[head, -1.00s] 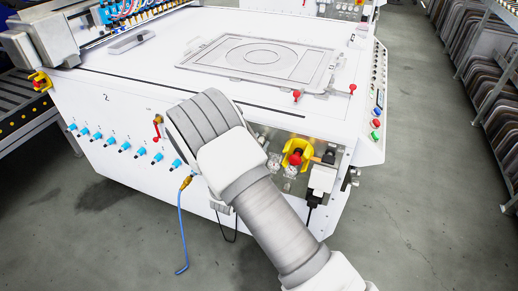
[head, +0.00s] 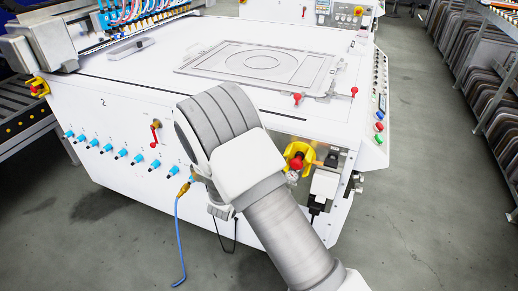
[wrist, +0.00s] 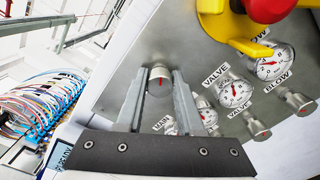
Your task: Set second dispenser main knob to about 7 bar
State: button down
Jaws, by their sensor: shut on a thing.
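In the wrist view a small silver knob with a red mark (wrist: 160,80) sits on the grey metal panel. My gripper (wrist: 162,76) has its two fingertips on either side of this knob and is shut on it. A label reading about MAIN is below, partly behind the right finger. A round gauge (wrist: 209,116) beside that finger is partly covered, and its reading cannot be made out. In the head view my arm hides the gripper, the knob and most of the panel.
Beside the knob are a VALVE gauge (wrist: 235,94), a BLOW gauge (wrist: 270,64) and more knobs (wrist: 256,128). A red emergency stop with a yellow guard (head: 297,162) juts out close by. A blue hose (head: 178,235) hangs at the front.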

jog(key=shift+s+f, duration=0.1)
jog(key=shift+f, duration=0.05)
jog(key=c, duration=0.5)
grip_release()
jog(key=shift+c, duration=0.2)
jog(key=p+v, duration=0.2)
jog(key=v, duration=1.5)
jog(key=shift+s, duration=0.15)
jog(key=shift+a, duration=0.1)
